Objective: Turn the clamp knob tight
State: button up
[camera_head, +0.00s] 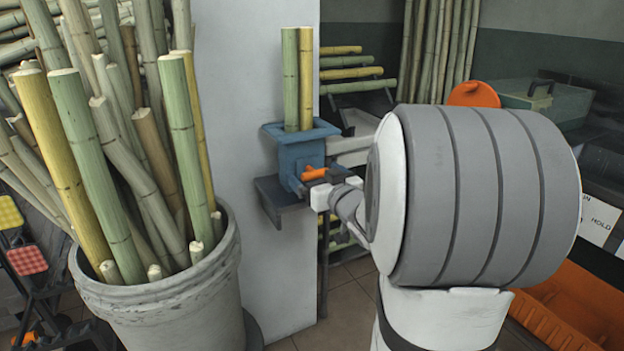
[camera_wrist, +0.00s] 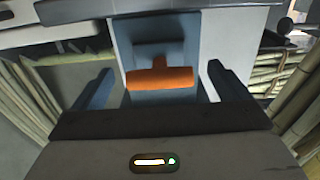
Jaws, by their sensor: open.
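The orange clamp knob (camera_head: 314,173) sits on the front of the blue press (camera_head: 298,155), which stands on a dark shelf by the white pillar. In the wrist view the knob (camera_wrist: 160,77) is a T-shaped handle with its bar lying roughly level. Two cane stalks (camera_head: 298,80) stand upright in the press's top. My gripper (camera_head: 318,190) is close in front of the knob. In the wrist view my gripper (camera_wrist: 157,85) is open, with one finger on each side of the knob bar. Both fingers look apart from it.
A grey bucket (camera_head: 165,310) full of cane stands at the left front. The white pillar (camera_head: 240,60) is behind the press. Cane lies on a rack (camera_head: 348,73) behind it. An orange crate (camera_head: 560,315) is at the lower right. Tiled floor shows below the shelf.

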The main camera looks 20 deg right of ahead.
jog(key=shift+w, duration=0.35)
jog(key=shift+c, duration=0.5)
